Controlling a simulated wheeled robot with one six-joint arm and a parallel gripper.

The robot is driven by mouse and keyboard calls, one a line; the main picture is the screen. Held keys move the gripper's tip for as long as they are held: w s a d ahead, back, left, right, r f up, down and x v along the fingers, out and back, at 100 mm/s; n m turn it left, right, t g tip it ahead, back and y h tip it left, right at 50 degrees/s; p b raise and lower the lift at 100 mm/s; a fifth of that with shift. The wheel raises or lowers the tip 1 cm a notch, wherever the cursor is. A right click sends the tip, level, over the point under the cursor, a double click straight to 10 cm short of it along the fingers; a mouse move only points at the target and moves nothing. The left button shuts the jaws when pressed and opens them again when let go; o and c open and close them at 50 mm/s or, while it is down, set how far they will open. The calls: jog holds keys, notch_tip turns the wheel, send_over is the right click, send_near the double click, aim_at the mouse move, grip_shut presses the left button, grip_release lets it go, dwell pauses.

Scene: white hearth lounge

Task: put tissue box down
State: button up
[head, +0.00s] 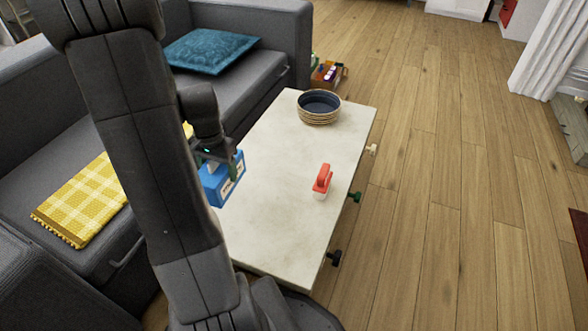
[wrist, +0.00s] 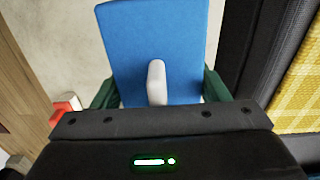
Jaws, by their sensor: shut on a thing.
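The blue tissue box (head: 228,181) is in my gripper (head: 222,160) at the left side of the low table (head: 282,236). In the wrist view the tissue box (wrist: 150,40) shows its blue face with a white tissue sticking out, between the dark green fingers of my gripper (wrist: 157,90). The gripper is shut on it. In the head view the box looks upright, near the table's sofa-side edge. I cannot tell whether its underside touches the table.
A red-and-white brush-like thing (head: 322,181) lies on the table, right of the box. A round dark bowl (head: 319,107) stands at the far end. The grey sofa (head: 235,85) borders the table, with a yellow plaid cloth (head: 85,200) on it. Bare tabletop lies between these things.

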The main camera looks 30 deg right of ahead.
jog(key=shift+s+d+f+b, duration=0.2)
jog(key=shift+s+d+b, duration=0.05)
jog(key=shift+s+b, duration=0.15)
notch_tip(320, 180, down, 10)
jog(key=b, duration=0.4)
jog(key=shift+r, duration=0.1)
jog(key=o, duration=1.1)
jog(key=shift+c, duration=0.2)
notch_tip(320, 180, up, 12)
jog(key=p, duration=0.4)
jog(key=shift+p, duration=0.3)
